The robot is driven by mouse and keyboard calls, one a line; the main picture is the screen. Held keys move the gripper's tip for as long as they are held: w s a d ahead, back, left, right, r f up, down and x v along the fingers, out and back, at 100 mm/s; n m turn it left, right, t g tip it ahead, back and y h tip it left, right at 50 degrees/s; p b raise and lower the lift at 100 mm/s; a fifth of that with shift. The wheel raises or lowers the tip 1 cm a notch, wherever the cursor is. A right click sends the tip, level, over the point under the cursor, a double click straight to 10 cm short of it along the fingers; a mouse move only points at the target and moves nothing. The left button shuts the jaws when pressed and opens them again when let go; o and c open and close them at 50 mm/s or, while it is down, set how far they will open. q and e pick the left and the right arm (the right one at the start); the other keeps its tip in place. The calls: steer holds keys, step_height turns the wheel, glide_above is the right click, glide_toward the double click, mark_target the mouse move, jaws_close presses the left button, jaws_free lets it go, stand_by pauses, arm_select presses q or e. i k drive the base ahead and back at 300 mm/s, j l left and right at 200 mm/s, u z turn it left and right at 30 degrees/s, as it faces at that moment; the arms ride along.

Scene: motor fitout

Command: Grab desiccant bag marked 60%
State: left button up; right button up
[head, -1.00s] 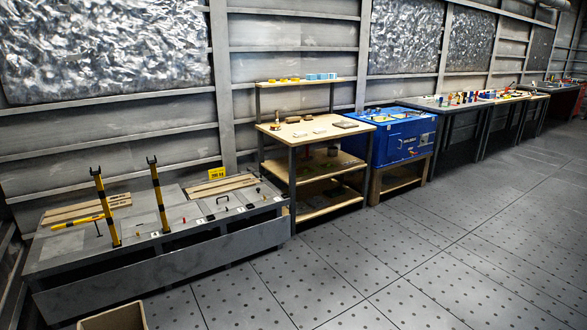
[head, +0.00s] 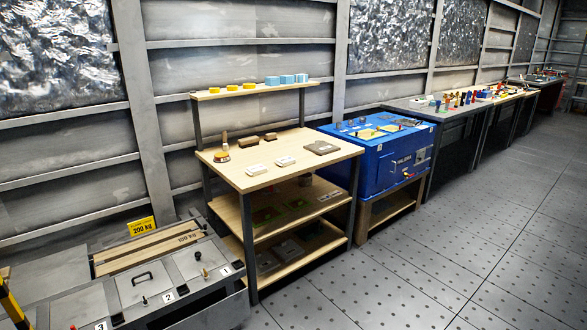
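Two small whitish flat items lie on the wooden tabletop of the shelf bench, a left one (head: 256,169) and a right one (head: 285,161). They could be bags, but any marking on them is too small to read, so I cannot tell which thing is the bag marked 60%. A grey flat piece (head: 321,147) lies to their right. Neither of my grippers shows in the head view.
The wooden bench (head: 232,176) has lower shelves with items and an upper shelf (head: 225,94) with yellow and blue pieces. A blue machine (head: 380,160) stands to its right. A low grey cabinet (head: 72,310) stands front left. The floor (head: 450,225) at right is clear.

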mark_target(256, 170)
steer(key=i+u, duration=0.1)
steer(key=i, duration=0.45)
steer(key=i+l+u, duration=0.1)
steer(key=i, duration=0.5)
steer(key=i+l+u, duration=0.1)
steer(key=i, duration=0.45)
steer(key=l, duration=0.2)
steer(key=i+l, duration=0.15)
steer(key=l, duration=0.1)
